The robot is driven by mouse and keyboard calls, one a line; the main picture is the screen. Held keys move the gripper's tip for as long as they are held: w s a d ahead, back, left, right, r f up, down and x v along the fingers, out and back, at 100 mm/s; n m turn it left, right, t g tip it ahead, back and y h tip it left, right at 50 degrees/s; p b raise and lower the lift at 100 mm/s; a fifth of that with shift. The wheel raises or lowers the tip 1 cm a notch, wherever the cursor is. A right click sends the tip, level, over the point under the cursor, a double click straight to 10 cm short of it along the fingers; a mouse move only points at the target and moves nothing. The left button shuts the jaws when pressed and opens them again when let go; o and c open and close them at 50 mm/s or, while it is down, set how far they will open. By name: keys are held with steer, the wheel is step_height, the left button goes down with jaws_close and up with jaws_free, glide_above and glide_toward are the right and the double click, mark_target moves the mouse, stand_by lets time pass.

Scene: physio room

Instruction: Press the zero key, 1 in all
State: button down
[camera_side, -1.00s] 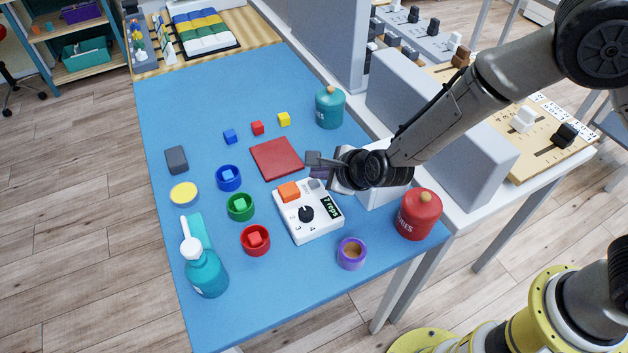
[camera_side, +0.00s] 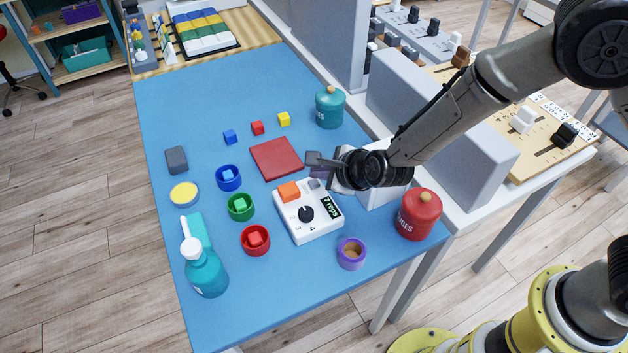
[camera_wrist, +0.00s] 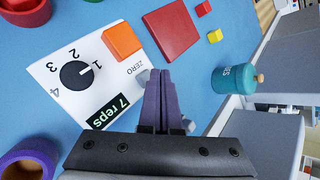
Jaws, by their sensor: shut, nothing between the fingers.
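The white counter box (camera_side: 322,223) stands on the blue table, with an orange key, a black dial and a display reading "7 reps" (camera_wrist: 108,112). The small grey zero key (camera_side: 315,184) is at the box's far right corner. In the wrist view, the zero key (camera_wrist: 143,77) shows only in part beside the printed word ZERO. My gripper (camera_wrist: 159,75) is shut and empty, its purple fingertips over that corner and partly hiding the key. In the side view, my gripper (camera_side: 319,173) is just behind the key. I cannot tell whether they touch.
The orange key (camera_side: 289,192) sits close to the zero key. A red mat (camera_side: 277,158) lies behind the box. A red jar (camera_side: 419,214) and purple cup (camera_side: 351,254) stand at the right and front. A teal jar (camera_side: 330,108) stands farther back.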

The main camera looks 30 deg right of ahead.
mark_target(319, 185)
steer(key=shift+f, duration=0.2)
steer(key=shift+f, duration=0.2)
steer(key=shift+f, duration=0.5)
stand_by(0.8)
steer(key=shift+r, duration=0.9)
steer(key=shift+r, duration=2.5)
